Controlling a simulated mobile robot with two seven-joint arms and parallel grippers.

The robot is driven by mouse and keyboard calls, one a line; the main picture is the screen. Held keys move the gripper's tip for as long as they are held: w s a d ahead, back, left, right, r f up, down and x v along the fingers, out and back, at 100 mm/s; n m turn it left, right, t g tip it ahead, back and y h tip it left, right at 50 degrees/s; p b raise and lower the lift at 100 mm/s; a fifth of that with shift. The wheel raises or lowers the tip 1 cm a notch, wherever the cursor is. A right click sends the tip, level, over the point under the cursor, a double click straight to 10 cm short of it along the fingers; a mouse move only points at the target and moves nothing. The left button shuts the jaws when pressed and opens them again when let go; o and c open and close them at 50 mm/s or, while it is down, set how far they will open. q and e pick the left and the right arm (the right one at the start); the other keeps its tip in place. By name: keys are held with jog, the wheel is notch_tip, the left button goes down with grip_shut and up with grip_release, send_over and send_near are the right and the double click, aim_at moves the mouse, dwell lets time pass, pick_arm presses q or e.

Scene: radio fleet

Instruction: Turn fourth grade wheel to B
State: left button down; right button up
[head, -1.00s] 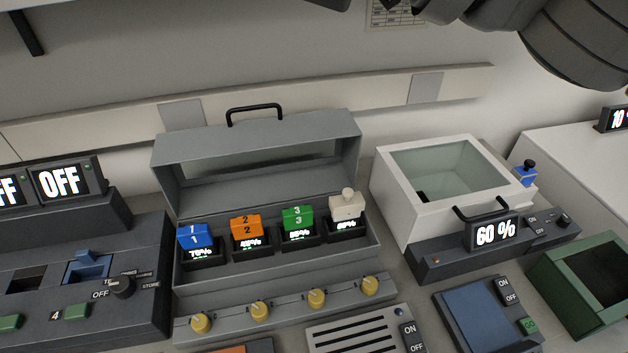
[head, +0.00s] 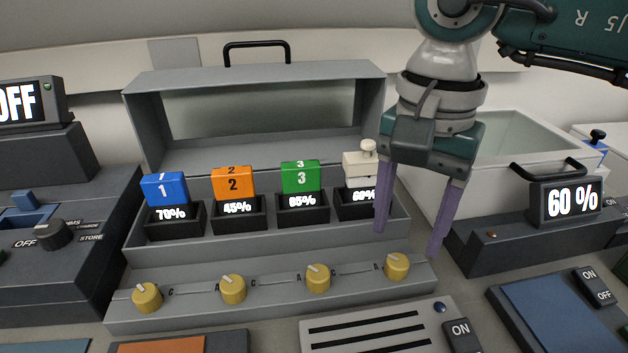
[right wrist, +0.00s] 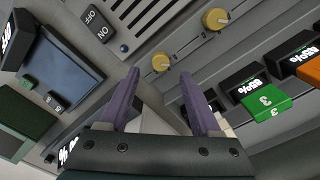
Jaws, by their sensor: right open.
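The fourth grade wheel (head: 397,266) is the rightmost yellow knob on the front strip of the grey case. Its pale pointer mark leans to the upper left; the small letters beside it are too small to read surely. My right gripper (head: 408,242) is open and empty, pointing down, with its purple fingers above and behind the wheel in the head view. In the right wrist view the wheel (right wrist: 161,62) shows just beyond and between the fingertips (right wrist: 160,73), apart from them. My left gripper is not in view.
Three more yellow wheels, such as the third (head: 318,278), sit to the left. Behind stand a green block (head: 300,177) and a white block (head: 358,168) with displays; a finger partly covers the white block's display. A slotted panel (head: 365,335) lies in front, a white bin (head: 510,130) right.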

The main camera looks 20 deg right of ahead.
aim_at(398, 261)
notch_tip(398, 261, down, 5)
jog(key=shift+r, duration=0.1)
jog(key=shift+c, duration=0.2)
grip_shut()
dwell(0.4)
